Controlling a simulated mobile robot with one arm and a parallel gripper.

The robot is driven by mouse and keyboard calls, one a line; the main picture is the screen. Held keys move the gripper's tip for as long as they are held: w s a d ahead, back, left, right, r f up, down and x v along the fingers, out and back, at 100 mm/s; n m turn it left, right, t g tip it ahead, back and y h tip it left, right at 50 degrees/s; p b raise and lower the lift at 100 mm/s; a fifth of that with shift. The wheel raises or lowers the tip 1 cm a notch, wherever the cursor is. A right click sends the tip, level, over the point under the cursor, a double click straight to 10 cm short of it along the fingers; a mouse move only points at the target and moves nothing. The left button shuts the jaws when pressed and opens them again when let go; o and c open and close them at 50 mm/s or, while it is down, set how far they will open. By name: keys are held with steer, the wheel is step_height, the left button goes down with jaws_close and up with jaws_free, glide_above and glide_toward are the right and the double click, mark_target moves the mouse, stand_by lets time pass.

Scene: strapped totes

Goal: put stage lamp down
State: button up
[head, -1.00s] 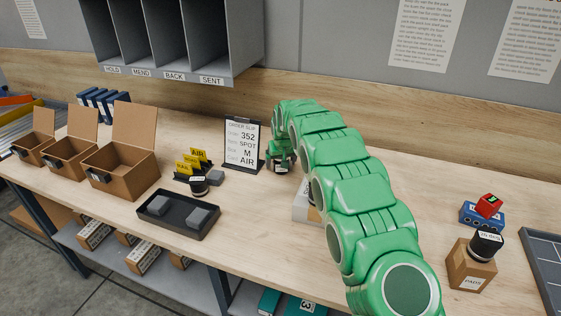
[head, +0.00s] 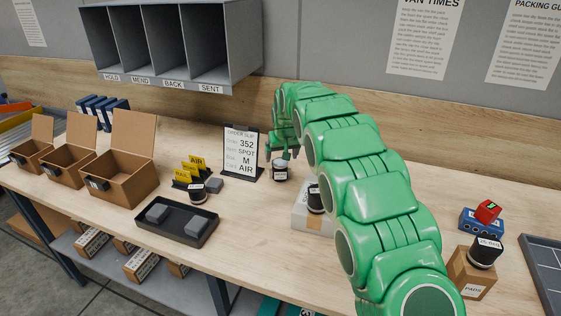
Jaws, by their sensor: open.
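A small dark cylindrical lamp with a pale label (head: 280,170) stands upright on the wooden bench (head: 255,225), just right of the order slip stand. My gripper (head: 281,154) is open just above this lamp, its green fingers pointing down. The lamp looks free of the fingers and rests on the bench. Similar dark cylinders stand elsewhere: one by the yellow tabs (head: 198,193), one on a white box (head: 315,199), partly hidden by my arm, and one on a brown pads box (head: 486,251).
The order slip stand (head: 241,154) is close left of my gripper. A black tray (head: 180,235) with grey blocks lies front left, near open cardboard boxes (head: 120,184). Grey pigeonholes (head: 172,45) hang behind. A blue box with a red cube (head: 482,221) stands right.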

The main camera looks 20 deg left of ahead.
steer(key=shift+v, duration=1.7)
steer(key=s+d+r+m+g+h, duration=0.1)
steer(key=s+d+r, duration=0.2)
steer(key=s+d, duration=0.5)
steer(key=s+d+r+m, duration=0.1)
steer(key=s+d+r, duration=0.2)
steer(key=d, duration=0.8)
steer(key=s+d+r+m+g+h, duration=0.1)
steer(key=s+d+r+m, duration=0.15)
steer(key=s+d, duration=0.55)
steer(key=s+d+g, duration=0.1)
steer(key=s+d, duration=0.4)
steer(key=s, duration=0.7)
steer(key=s+d+f+m+g, duration=0.1)
steer(key=s+d, duration=0.5)
steer(key=s, duration=0.6)
steer(key=s+d+f+m+g, duration=0.1)
steer(key=s+d, duration=0.5)
steer(key=s, duration=0.6)
steer(key=shift+f, duration=0.2)
steer(key=shift+s+d, duration=0.1)
